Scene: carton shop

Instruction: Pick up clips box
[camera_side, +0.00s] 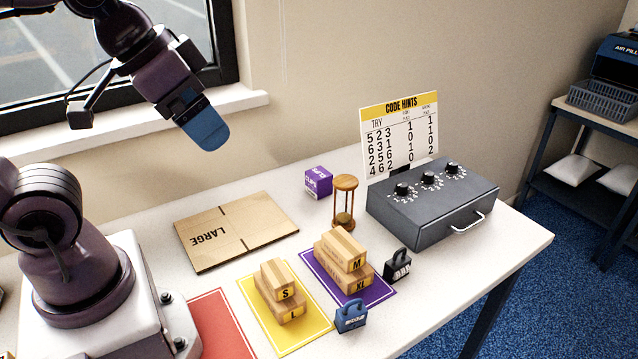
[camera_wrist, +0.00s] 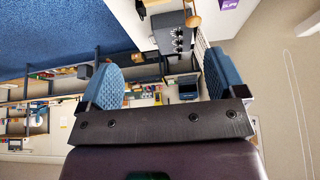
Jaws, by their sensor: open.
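The clips box (camera_side: 318,181) is a small purple cube with white lettering. It stands on the white table near the wall, left of the hourglass, in the side view. A purple box with white marks, likely the same one, is cut off at the top edge of the wrist view (camera_wrist: 228,4). My gripper (camera_side: 207,136) is high above the table in front of the window, up and to the left of the clips box, with blue pads. In the wrist view my gripper (camera_wrist: 162,80) shows its two blue pads wide apart with nothing between them.
The hourglass (camera_side: 344,204) stands close to the right of the clips box. A flat LARGE carton (camera_side: 235,232) lies to its left. The dial lockbox (camera_side: 430,205) and code hints sign (camera_side: 399,130) are to the right. Small cartons (camera_side: 342,250) and padlocks (camera_side: 351,316) are nearer the front.

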